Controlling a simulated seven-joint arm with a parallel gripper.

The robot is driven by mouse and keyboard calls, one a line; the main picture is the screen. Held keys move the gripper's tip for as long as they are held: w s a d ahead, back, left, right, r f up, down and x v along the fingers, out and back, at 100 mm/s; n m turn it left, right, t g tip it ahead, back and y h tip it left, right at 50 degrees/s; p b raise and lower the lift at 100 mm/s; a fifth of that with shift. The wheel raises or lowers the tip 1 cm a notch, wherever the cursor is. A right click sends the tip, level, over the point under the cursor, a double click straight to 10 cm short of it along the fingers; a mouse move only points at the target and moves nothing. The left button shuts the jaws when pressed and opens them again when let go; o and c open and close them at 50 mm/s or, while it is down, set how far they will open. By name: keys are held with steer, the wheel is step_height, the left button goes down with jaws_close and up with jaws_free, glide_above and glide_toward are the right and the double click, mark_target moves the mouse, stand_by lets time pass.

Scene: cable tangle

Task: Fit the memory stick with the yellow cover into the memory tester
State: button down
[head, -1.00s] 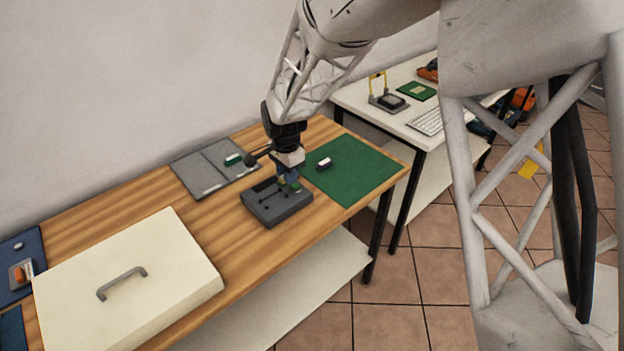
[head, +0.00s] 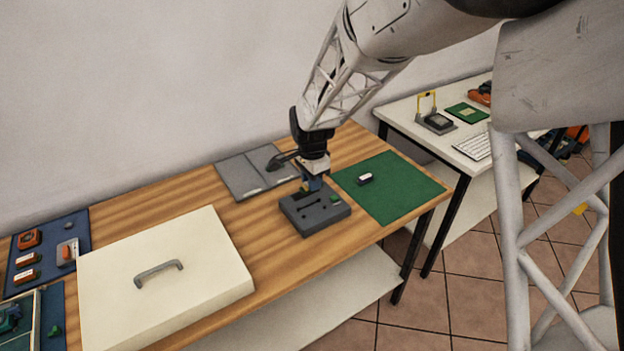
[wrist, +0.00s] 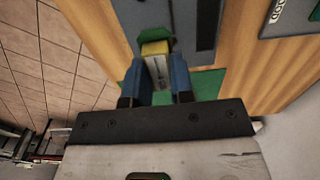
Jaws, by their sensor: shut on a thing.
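The memory stick with the yellow cover (wrist: 155,48) is between the blue fingers of my gripper (wrist: 156,66) in the wrist view. Its yellow end points away from the wrist, and a pale labelled part shows below it. In the head view my gripper (head: 312,186) points down at the far edge of the memory tester (head: 325,219), a dark grey block with slots on top. The tester also shows in the wrist view (wrist: 202,28), close beyond the fingers. I cannot tell whether the stick touches it. A small green part (head: 335,198) sits on the tester's right side.
A green mat (head: 405,190) with a small black-and-white piece (head: 364,179) lies to the right. A grey mat (head: 237,176) lies behind left. A cream box (head: 200,270) with a handle fills the front left. Bare wood (head: 262,230) lies between box and tester.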

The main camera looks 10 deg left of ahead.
steer(key=shift+f, duration=3.65)
steer(key=shift+f, duration=0.65)
steer(key=c, duration=0.9)
jaws_free()
steer(key=shift+r, duration=0.15)
steer(key=shift+r, duration=3.75)
steer(key=shift+r, duration=0.1)
step_height(320, 180, up, 6)
glide_above(312, 209)
